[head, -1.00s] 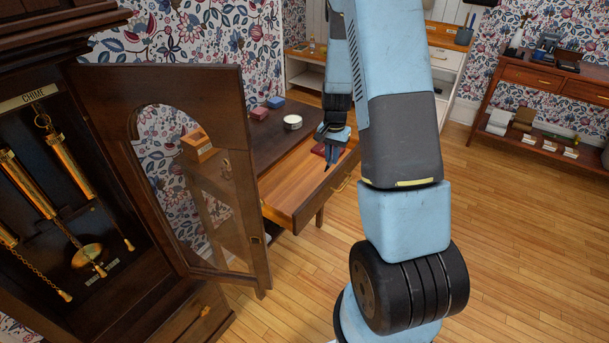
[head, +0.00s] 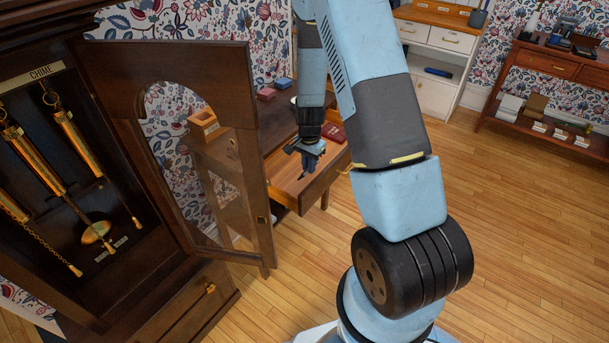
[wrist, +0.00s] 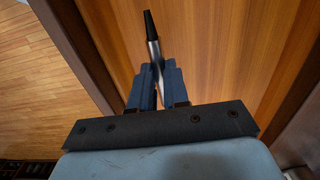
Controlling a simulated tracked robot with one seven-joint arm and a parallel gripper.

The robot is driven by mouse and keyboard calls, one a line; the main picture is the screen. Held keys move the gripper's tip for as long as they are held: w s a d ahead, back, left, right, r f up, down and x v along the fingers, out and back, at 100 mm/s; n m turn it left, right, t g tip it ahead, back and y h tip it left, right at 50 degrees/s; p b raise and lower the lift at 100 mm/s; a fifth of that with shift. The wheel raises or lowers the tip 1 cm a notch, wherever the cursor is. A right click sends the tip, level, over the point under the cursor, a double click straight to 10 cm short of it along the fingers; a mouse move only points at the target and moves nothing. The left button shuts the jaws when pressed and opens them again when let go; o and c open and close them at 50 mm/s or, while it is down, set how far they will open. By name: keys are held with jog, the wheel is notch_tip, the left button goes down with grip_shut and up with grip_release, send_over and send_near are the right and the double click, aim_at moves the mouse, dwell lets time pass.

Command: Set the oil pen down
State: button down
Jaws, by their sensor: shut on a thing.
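The oil pen (wrist: 152,38) is a slim silver rod with a black end. My gripper (wrist: 154,78) is shut on it in the wrist view, with the black end sticking out beyond the fingertips. In the head view, my gripper (head: 307,157) points down over the open wooden drawer (head: 284,187) of the dark table, and a small dark tip shows below it. The wrist view shows the drawer's bare wooden bottom (wrist: 215,45) behind the pen. I cannot tell whether the pen touches it.
A dark red book-like thing (head: 333,131) lies at the drawer's far right. A red box (head: 266,94) and a blue box (head: 285,83) sit on the tabletop (head: 275,122). The clock case's open glazed door (head: 255,165) stands close left of the drawer.

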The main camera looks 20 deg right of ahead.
aim_at(305, 181)
jog(key=shift+a+f, duration=0.5)
jog(key=shift+f, duration=0.15)
notch_tip(305, 181, down, 3)
jog(key=shift+w+a+f, duration=0.1)
jog(key=shift+f, duration=0.05)
jog(key=c, duration=1.1)
grip_release()
